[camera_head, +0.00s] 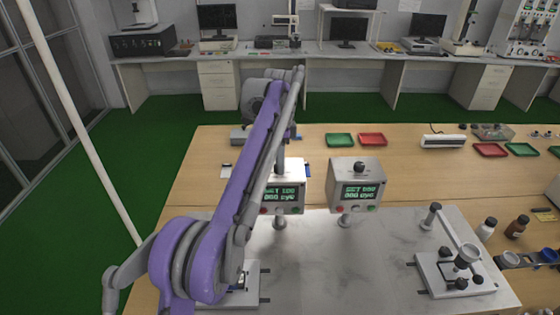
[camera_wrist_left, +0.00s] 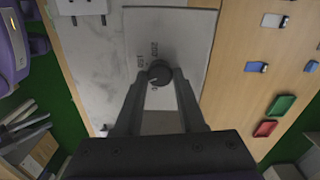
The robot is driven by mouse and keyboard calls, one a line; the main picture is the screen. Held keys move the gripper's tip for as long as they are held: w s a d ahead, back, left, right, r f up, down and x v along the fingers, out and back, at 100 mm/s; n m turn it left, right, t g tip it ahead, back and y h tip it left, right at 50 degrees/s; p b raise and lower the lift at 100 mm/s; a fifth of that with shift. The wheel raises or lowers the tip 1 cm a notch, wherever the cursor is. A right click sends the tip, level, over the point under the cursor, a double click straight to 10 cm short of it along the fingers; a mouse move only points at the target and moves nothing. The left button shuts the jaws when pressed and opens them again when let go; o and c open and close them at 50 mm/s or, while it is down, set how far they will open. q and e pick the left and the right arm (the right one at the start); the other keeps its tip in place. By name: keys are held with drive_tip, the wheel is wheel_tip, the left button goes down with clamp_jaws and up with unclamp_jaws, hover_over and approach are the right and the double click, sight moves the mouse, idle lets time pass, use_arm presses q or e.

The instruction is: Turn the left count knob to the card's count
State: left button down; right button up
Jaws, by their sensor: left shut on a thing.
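The left counter box (camera_head: 291,199) stands on the bench, partly covered by my left arm. Its green display appears to read SET 100 and 000 cyc. In the left wrist view, my left gripper (camera_wrist_left: 158,78) is shut on the dark round left count knob (camera_wrist_left: 158,71) on the pale box top (camera_wrist_left: 190,30). I cannot tell which item is the card. My right gripper is out of view.
Green (camera_head: 339,140) and red (camera_head: 372,139) trays lie behind the boxes. A fixture with a cup (camera_head: 455,270) stands on the marbled plate (camera_head: 350,270) at right, near a brown bottle (camera_head: 517,226). The plate's middle front is clear.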

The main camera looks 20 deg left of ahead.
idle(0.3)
use_arm(q)
drive_tip(key=c, duration=0.5)
unclamp_jaws()
